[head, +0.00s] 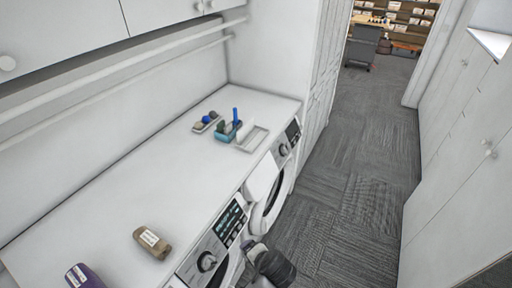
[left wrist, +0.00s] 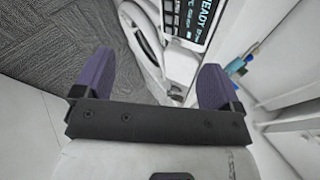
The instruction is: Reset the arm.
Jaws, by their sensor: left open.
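My left gripper (left wrist: 157,68) shows in the left wrist view with its two purple fingers wide apart and nothing between them. In the head view, a dark and pale part of my arm (head: 268,262) shows at the bottom, in front of the washing machines and beside the counter edge. The fingers are too small to make out clearly there. My right gripper is not in view.
A white counter (head: 130,190) runs over two front-loading machines with round doors (head: 272,200). On it are a brown bottle (head: 152,242), a purple bottle (head: 82,277), and small trays (head: 252,138) at the far end. Grey carpet aisle (head: 350,180) is clear; white cabinets (head: 460,150) stand right.

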